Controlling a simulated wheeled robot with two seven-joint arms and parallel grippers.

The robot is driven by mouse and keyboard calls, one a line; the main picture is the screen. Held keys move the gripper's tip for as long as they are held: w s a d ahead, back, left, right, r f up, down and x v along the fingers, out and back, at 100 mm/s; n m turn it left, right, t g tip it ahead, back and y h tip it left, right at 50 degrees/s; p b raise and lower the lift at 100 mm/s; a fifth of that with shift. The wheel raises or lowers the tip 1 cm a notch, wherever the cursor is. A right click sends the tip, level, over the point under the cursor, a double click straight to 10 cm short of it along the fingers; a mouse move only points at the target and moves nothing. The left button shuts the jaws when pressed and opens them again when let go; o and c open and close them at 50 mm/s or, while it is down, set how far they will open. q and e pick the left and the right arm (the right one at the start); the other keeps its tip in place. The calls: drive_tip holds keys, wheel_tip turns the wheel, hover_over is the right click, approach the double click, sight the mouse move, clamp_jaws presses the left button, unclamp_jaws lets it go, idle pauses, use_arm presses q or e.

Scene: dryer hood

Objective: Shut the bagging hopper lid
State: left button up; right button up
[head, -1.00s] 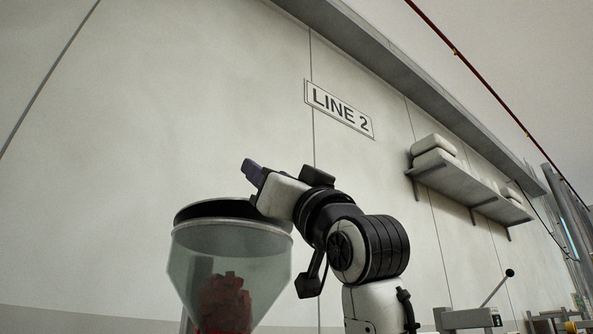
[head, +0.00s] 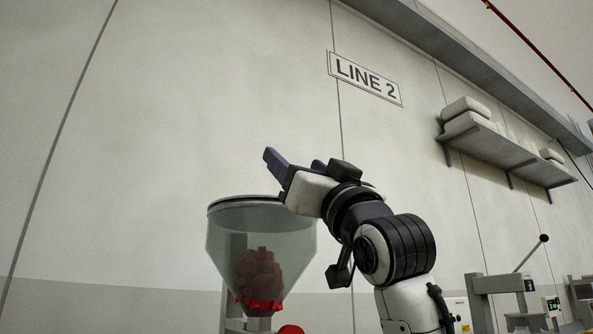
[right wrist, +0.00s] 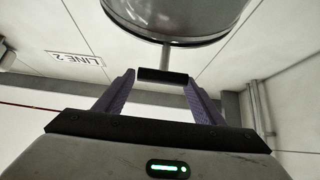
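The bagging hopper (head: 262,250) is a clear cone with red pieces (head: 260,275) inside, at lower centre in the head view. Its dark lid (head: 245,200) shows almost edge-on along the top rim; I cannot tell whether it sits fully down. My right gripper (head: 297,163) is at the hopper's upper right edge, its purple fingers apart and pointing up and left. In the right wrist view, a dark bar (right wrist: 162,76) on a grey stem lies between the spread fingertips, below the round hopper top (right wrist: 175,15); contact is unclear. My left gripper is not in view.
A pale wall with a LINE 2 sign (head: 364,78) stands behind. A wall shelf (head: 500,150) with white sacks is at the right. Grey machines (head: 500,285) stand at the lower right. The space left of the hopper is clear.

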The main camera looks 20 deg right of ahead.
drive_tip(key=shift+w+f, duration=0.2)
drive_tip(key=shift+w, duration=0.1)
drive_tip(key=shift+s+f, duration=0.2)
drive_tip(key=v, duration=0.9)
drive_tip(key=shift+s+f+b, duration=0.2)
drive_tip(key=shift+s+b, duration=0.1)
drive_tip(key=shift+b, duration=0.05)
drive_tip(key=shift+d, duration=0.1)
